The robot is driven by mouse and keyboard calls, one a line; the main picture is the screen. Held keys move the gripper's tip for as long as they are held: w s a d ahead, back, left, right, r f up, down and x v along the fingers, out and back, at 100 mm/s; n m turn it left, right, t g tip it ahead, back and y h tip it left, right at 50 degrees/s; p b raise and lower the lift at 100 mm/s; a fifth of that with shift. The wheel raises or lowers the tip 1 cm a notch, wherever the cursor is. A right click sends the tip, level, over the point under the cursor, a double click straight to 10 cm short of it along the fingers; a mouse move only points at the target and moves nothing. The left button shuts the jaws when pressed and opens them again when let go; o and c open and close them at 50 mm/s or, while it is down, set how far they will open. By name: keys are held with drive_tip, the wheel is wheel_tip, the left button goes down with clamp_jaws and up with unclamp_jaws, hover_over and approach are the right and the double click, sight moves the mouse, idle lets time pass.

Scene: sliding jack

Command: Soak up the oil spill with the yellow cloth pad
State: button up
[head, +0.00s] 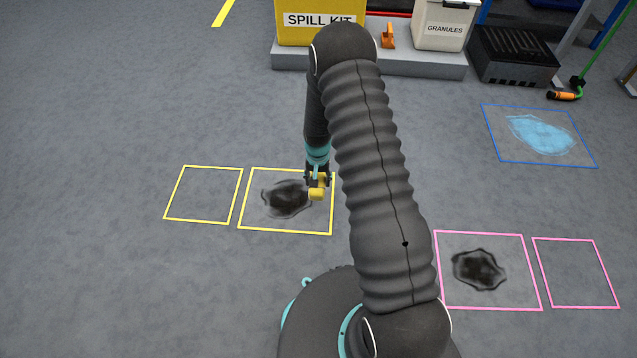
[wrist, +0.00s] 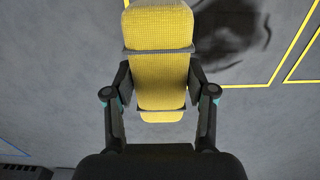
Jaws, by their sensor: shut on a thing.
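My gripper (wrist: 158,88) is shut on the yellow cloth pad (wrist: 158,30), which it holds between its two fingers. In the head view the pad (head: 317,194) shows as a small yellow block below my gripper (head: 317,180), at the right side of a yellow-outlined square. A dark oil spill (head: 286,198) lies in that square, just left of the pad. Part of this spill also shows in the wrist view (wrist: 232,38), to the right of the pad. Another dark spill (head: 479,270) lies in a pink-outlined square at the lower right. I cannot tell whether the pad touches the floor.
An empty yellow square (head: 203,194) lies at the left, and an empty pink square (head: 576,273) at the right. A light blue spill (head: 541,135) lies in a blue outline. A yellow spill kit (head: 320,20), a granules bin (head: 443,28) and a black crate (head: 513,55) stand behind.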

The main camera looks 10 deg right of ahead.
drive_tip(key=shift+f+b, duration=1.55)
drive_tip(key=shift+f, duration=1.8)
